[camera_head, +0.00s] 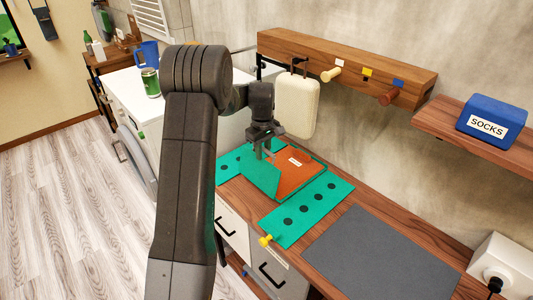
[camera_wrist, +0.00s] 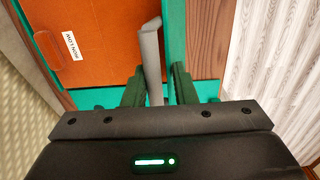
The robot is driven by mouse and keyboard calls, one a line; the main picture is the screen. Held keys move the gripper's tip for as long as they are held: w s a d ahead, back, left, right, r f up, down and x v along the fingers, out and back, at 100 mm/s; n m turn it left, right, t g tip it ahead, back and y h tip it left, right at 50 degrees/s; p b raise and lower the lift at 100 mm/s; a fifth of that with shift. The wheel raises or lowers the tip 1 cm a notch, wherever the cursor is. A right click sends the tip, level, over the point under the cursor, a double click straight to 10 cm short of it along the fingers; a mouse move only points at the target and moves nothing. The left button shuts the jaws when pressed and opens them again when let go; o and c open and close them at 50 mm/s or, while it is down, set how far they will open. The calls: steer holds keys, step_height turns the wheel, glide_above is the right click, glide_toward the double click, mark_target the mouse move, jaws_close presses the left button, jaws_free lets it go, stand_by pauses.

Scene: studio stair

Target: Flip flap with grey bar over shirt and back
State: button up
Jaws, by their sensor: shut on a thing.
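A green folding board lies on the wooden counter, with a flat flap with dark holes (camera_head: 305,209) on its right and another flap (camera_head: 227,162) on its left. An orange shirt (camera_head: 301,172) with a white label lies on its middle; it also shows in the wrist view (camera_wrist: 105,55). A front green flap (camera_head: 262,178) is tilted up, covering part of the shirt in the head view. My gripper (camera_head: 265,150) is shut on the grey bar (camera_wrist: 151,50), seen between its fingers (camera_wrist: 156,90) in the wrist view. The bar's lower end is hidden.
A grey mat (camera_head: 380,252) lies right of the board. Above hang a cream bag (camera_head: 296,107) and a wooden peg rail (camera_head: 345,62). A blue SOCKS box (camera_head: 492,118) stands on a shelf. My arm hides part of the left side.

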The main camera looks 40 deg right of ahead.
steer(key=shift+d+r, duration=0.1)
steer(key=shift+d, duration=0.05)
steer(key=shift+w+a+h+b, duration=0.1)
steer(key=shift+a+h+b, duration=0.2)
steer(key=shift+a+b, duration=0.45)
steer(key=a+b, duration=0.1)
steer(key=b, duration=0.1)
steer(key=shift+a+h+b, duration=0.3)
steer(key=shift+h+b, duration=0.05)
steer(key=shift+h, duration=0.05)
steer(key=shift+c, duration=0.4)
steer(key=shift+a+r+b, duration=0.25)
steer(key=shift+a+b, duration=0.05)
steer(key=shift+a, duration=0.05)
steer(key=shift+r+h, duration=0.15)
steer(key=shift+h, duration=0.15)
jaws_close()
